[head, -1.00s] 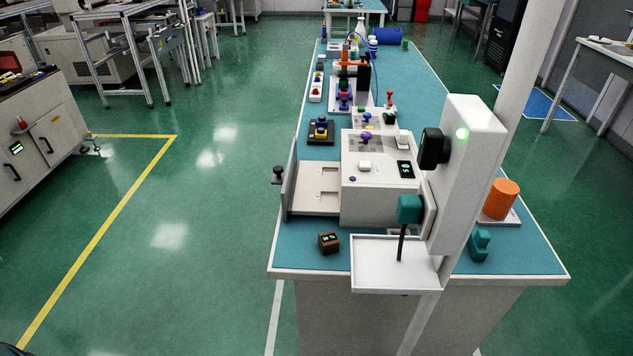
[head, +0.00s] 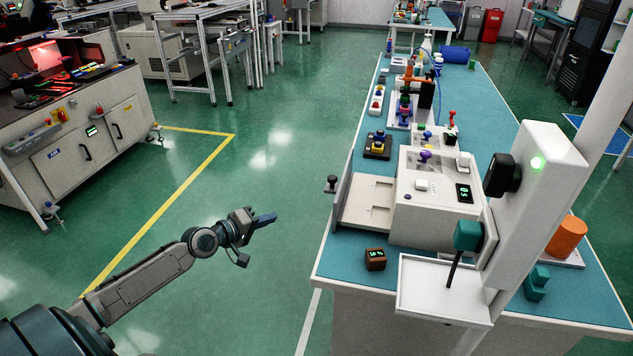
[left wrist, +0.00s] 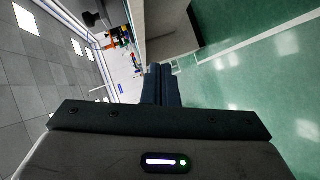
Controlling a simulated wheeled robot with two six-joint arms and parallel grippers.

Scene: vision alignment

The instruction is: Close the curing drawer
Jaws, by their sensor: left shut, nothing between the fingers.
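The curing drawer (head: 365,203) sticks out from the left side of a white box unit (head: 428,212) on the blue-topped bench. Its upright front panel faces left and carries a dark round knob (head: 331,184). My left gripper (head: 265,220) is shut and empty, in the air over the floor to the left of the drawer, pointing right and apart from the knob. In the left wrist view the shut fingers (left wrist: 160,85) show ahead. My right gripper is not in view.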

